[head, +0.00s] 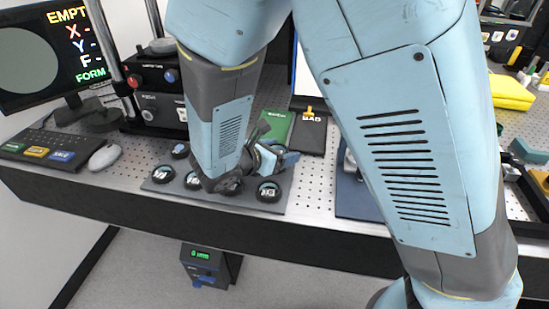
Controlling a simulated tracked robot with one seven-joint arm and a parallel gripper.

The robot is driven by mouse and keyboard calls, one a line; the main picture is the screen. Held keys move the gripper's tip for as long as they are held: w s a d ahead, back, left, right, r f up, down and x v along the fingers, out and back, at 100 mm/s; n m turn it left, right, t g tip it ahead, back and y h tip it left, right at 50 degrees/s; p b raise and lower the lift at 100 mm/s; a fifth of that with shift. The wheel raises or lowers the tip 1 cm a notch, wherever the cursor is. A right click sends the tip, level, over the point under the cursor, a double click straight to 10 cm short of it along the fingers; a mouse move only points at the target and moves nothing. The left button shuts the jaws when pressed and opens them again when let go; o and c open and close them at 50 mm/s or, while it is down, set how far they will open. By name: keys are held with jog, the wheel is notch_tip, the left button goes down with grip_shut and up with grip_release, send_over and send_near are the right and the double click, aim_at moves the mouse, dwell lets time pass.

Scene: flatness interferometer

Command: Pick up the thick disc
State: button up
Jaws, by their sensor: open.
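Several dark round discs with pale marked tops sit on a grey plate (225,204) at the front edge of the bench. They include a back-left disc (180,150), a left disc (162,174), a middle disc (193,181) and a front-right disc (268,191). I cannot tell from here which is the thick one. My blue-and-grey arm comes down over the plate and hides part of it. My gripper (270,158) is low over the plate's right side, behind the front-right disc. It is open, its fingertips mostly hidden. No disc shows in it.
Behind stand a dark instrument (155,85) with knobs and posts, and green and black pads (278,127). A monitor (45,60), keyboard (40,147) and mouse (105,157) are left. Right of the plate, my arm covers much of a blue pad (352,198). Yellow cloths (512,92) lie far right.

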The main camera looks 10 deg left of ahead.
jog(key=shift+w+d+f, duration=0.1)
jog(key=shift+w, duration=0.05)
jog(key=c, duration=0.9)
jog(key=shift+c, duration=0.2)
